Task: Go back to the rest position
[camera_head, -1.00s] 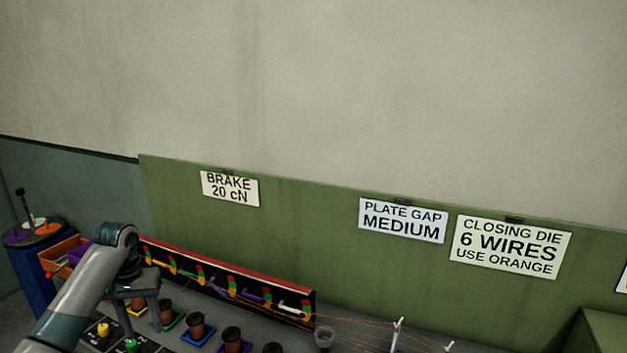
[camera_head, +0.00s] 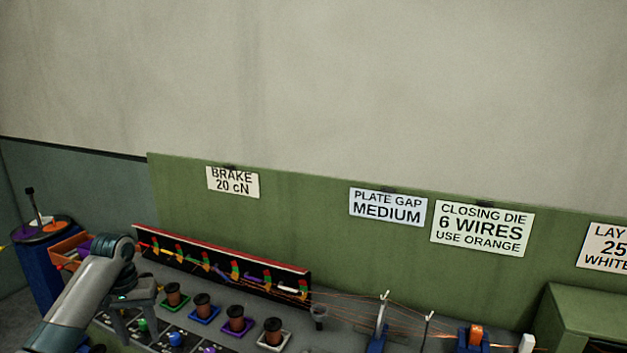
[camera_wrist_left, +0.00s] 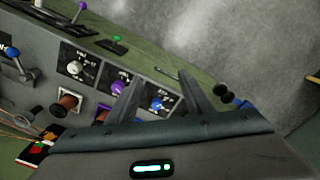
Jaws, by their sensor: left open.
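My left gripper (camera_head: 130,322) comes in from the left in the head view, over the left end of the bench. In the left wrist view its two dark fingers (camera_wrist_left: 160,100) stand apart with nothing between them. Beyond them are a panel with a white knob (camera_wrist_left: 75,68), a purple knob (camera_wrist_left: 119,88) and a blue knob (camera_wrist_left: 157,103). My right gripper does not show in either view.
Several brown spools (camera_head: 237,320) stand on coloured square bases along the bench. Behind them runs a black rack with a red top edge (camera_head: 230,252). Orange wires run right to an upright guide (camera_head: 382,318). A blue stand (camera_head: 42,265) is at far left.

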